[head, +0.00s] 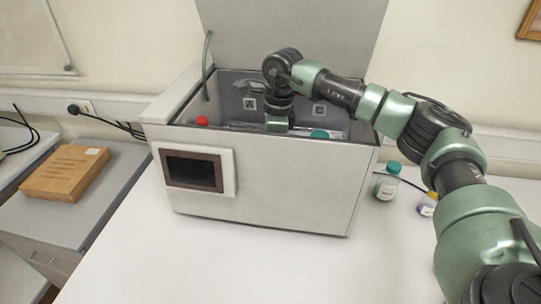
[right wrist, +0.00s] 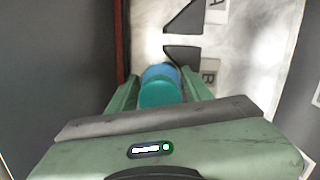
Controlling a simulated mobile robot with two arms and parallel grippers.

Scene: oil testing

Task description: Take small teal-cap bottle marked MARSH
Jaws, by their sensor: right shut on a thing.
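My right gripper (head: 278,122) reaches down into the open grey box (head: 265,185). In the right wrist view the gripper (right wrist: 160,92) is shut on a bottle with a teal cap (right wrist: 159,95); something blue shows just beyond the cap. The bottle's label is hidden, so I cannot read its marking. In the head view the held bottle is hidden by the gripper and the box's front wall. Another teal cap (head: 319,134) shows inside the box, right of the gripper. My left gripper is not in view.
A red cap (head: 202,121) shows at the box's left inside. The raised lid (head: 290,35) stands behind. A clear teal-capped bottle (head: 387,183) and a small bottle (head: 428,206) stand right of the box. The table front is clear.

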